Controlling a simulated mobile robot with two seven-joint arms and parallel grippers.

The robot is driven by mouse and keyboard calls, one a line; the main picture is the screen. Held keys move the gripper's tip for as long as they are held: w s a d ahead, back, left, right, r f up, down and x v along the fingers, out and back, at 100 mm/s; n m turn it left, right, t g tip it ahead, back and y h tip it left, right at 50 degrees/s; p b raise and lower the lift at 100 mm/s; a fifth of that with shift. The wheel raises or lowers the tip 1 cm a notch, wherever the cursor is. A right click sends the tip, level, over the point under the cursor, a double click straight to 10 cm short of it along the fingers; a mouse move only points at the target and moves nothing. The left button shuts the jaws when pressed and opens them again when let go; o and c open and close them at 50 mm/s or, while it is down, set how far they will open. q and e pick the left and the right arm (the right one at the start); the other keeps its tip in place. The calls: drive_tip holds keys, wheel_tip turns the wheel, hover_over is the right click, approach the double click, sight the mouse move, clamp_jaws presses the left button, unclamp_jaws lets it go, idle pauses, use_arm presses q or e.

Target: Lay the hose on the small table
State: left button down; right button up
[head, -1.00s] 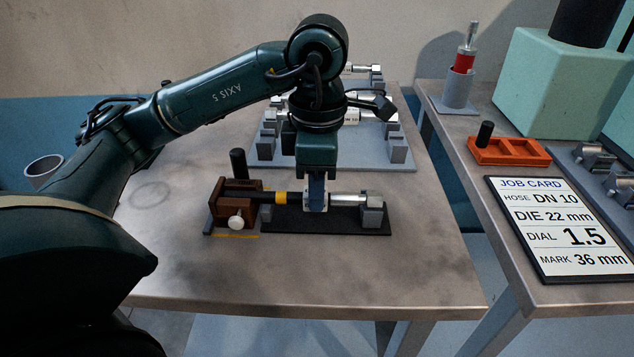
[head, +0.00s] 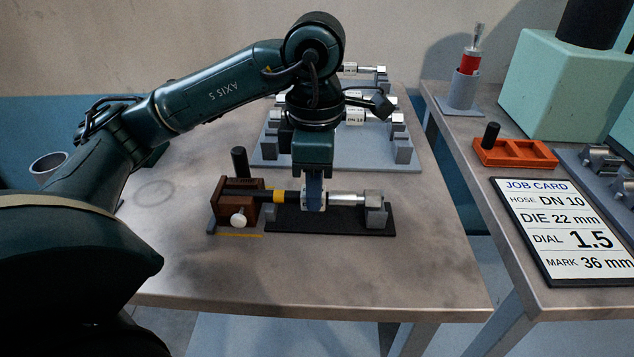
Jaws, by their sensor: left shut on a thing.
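A short black hose (head: 262,195) with a yellow band lies level through a brown clamp block (head: 222,205) on the near table (head: 190,270). A silver fitting (head: 346,199) is at its right, with its nut at a grey post (head: 377,216) on a black base plate. My left gripper (head: 313,203) points straight down and is shut on the white-collared part of the fitting, between the yellow band and the nut. The fingers hide part of that collar. I cannot tell whether the fitting touches the post. My right gripper is not in view.
A grey rack (head: 270,157) with silver fittings stands behind. A grey cup (head: 47,167) is at the left. On the right table (head: 470,135) are a job card (head: 562,230), an orange tray (head: 515,160) and a green machine (head: 555,90). The near table's front right is clear.

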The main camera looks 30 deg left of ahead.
use_arm(q)
drive_tip(key=c, duration=1.1)
unclamp_jaws()
drive_tip(key=shift+o, duration=0.2)
wheel_tip(320, 180, up, 13)
drive_tip(key=p, duration=0.4)
drive_tip(key=shift+p, duration=0.4)
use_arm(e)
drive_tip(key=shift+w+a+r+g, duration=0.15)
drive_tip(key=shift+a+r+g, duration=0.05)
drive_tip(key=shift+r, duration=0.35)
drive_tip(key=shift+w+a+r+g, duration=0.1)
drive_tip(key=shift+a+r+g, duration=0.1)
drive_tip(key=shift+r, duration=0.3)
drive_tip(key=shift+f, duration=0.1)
